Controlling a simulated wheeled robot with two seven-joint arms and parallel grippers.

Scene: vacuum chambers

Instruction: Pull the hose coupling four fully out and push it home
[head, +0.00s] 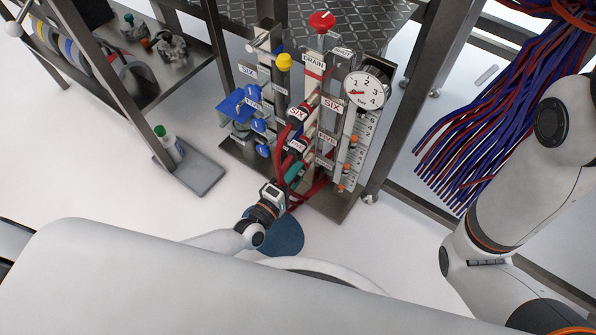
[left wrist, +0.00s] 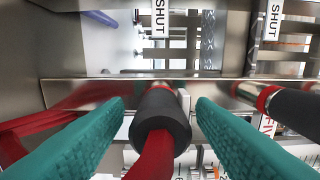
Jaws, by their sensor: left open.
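My left gripper (head: 293,172) is low at the front of the hose manifold, below the coupling labelled FIVE (head: 296,147). In the left wrist view its two teal fingers (left wrist: 160,110) are open, one on each side of a dark coupling (left wrist: 162,108) with a red hose (left wrist: 154,157). A gap shows between each finger and the coupling. The coupling sits against a metal rail (left wrist: 100,92); no number can be read on it, so I cannot confirm it is four. A second dark coupling (left wrist: 297,106) is at the right. My right gripper is out of view.
A coupling labelled SIX (head: 298,112) sits higher on the manifold. A pressure gauge (head: 364,90) and a red-topped DRAIN post (head: 321,22) stand there. A blue-and-red cable bundle (head: 490,110) hangs at the right. Grey tray (head: 203,174) lies left on the floor.

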